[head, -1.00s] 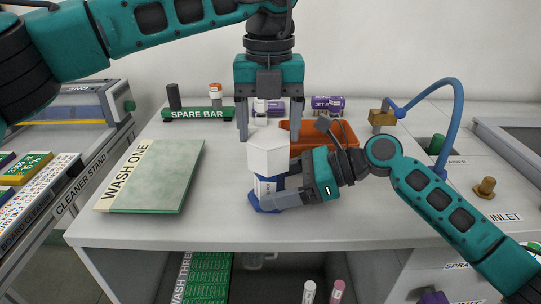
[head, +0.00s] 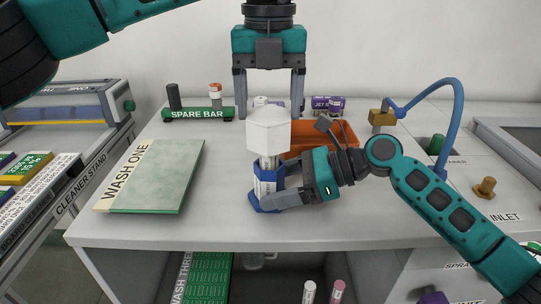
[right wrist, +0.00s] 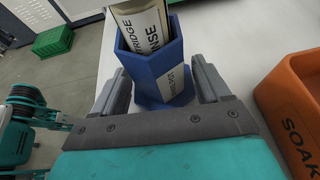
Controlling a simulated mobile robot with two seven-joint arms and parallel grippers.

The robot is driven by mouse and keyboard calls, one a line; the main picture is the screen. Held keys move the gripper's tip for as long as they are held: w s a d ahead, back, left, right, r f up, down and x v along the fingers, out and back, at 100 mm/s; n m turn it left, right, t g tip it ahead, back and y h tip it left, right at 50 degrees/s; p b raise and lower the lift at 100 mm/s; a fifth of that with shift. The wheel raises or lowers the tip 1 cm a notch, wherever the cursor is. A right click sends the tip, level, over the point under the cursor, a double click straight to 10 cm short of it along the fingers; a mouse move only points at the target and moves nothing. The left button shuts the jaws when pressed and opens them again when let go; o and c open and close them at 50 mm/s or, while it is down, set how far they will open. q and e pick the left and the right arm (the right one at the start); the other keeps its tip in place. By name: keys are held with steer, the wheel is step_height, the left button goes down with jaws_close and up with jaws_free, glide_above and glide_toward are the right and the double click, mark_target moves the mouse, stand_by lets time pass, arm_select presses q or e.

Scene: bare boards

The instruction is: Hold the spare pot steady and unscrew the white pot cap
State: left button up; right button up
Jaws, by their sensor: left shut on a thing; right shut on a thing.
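The white pot cap (head: 268,135) is a large faceted piece above the spare pot, with a strip of pale cartridge showing between them. My left gripper (head: 269,110) comes down from above and is shut on the cap. The spare pot (head: 266,188) is blue, six-sided and upright on the bench, with a white label. In the right wrist view the pot (right wrist: 152,72) is open at the top, and a labelled cartridge (right wrist: 143,28) stands in it. My right gripper (head: 284,189) is shut on the pot from the right, with one finger on each side (right wrist: 163,88).
An orange tray (head: 340,138) stands close behind the right gripper; its side reads SOAK in the right wrist view. The WASH ONE board (head: 165,180) lies at left, the green spare bar (head: 196,115) behind it. A blue curved pipe (head: 458,110) rises at right.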

arm_select(q)
steer(key=shift+r, duration=1.05)
arm_select(e)
steer(key=o, duration=1.1)
steer(key=shift+o, duration=0.2)
steer(key=shift+d, duration=0.1)
steer(key=v, duration=1.2)
arm_select(q)
steer(key=shift+s+f, duration=0.1)
arm_select(e)
steer(key=shift+s+f, duration=0.1)
